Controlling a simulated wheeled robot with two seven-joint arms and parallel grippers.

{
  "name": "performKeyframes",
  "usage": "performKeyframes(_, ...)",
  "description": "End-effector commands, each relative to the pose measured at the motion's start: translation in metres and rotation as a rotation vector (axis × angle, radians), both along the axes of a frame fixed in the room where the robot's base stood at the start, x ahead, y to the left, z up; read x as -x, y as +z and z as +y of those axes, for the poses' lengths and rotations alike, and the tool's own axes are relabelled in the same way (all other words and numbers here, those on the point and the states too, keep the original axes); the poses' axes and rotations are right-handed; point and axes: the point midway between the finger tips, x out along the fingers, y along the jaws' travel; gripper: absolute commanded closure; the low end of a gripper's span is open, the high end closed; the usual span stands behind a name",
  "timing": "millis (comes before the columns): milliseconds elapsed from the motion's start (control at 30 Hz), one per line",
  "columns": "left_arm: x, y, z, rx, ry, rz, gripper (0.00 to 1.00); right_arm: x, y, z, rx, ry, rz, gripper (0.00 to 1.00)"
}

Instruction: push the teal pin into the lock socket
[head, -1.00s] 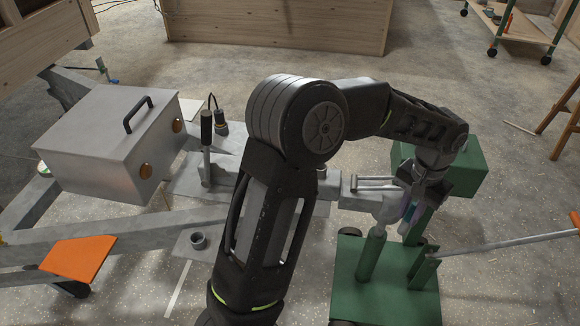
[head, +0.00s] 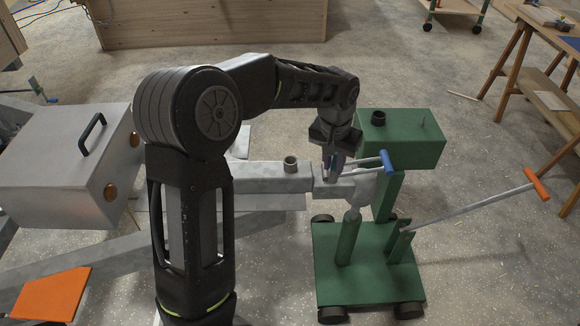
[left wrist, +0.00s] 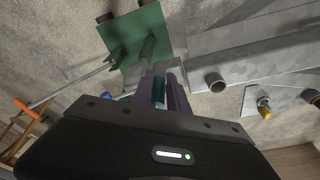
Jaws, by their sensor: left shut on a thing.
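My left gripper (head: 334,170) points down over the grey coupling head at the end of the drawbar. In the left wrist view its purple fingers (left wrist: 162,92) are shut on the teal pin (left wrist: 159,91), which stands between them. The pin's lower end is hard to make out. A round grey open-topped socket (head: 290,163) stands on the drawbar, a little left of the gripper and apart from it. It also shows in the left wrist view (left wrist: 214,82); I cannot tell for certain that it is the lock socket. My right gripper is out of view.
A blue-handled lever (head: 387,161) lies along the coupling, close right of the gripper. A green jack trolley (head: 385,285) with an orange-handled bar (head: 470,206) stands below. A green box (head: 405,150) is behind. A grey metal box (head: 65,155) is at left.

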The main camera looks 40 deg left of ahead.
Motion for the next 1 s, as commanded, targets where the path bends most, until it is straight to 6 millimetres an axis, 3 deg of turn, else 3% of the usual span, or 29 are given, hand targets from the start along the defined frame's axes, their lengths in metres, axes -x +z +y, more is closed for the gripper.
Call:
performKeyframes(33,-0.001,0.011,0.026,-0.009,0.037,-0.043,1.0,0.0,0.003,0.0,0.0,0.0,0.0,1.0)
performKeyframes(200,-0.001,0.038,0.099,-0.05,0.126,-0.177,1.0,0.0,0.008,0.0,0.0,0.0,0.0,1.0)
performKeyframes(333,0.003,0.049,0.131,-0.075,0.161,-0.234,1.0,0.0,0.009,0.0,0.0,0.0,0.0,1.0)
performKeyframes(433,0.005,0.052,0.139,-0.082,0.17,-0.249,1.0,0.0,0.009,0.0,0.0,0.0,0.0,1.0)
performKeyframes(767,0.004,0.049,0.139,-0.082,0.169,-0.248,1.0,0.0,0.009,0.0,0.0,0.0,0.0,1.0)
performKeyframes(1000,0.005,0.011,0.138,-0.081,0.17,-0.244,1.0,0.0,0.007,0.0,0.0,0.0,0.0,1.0)
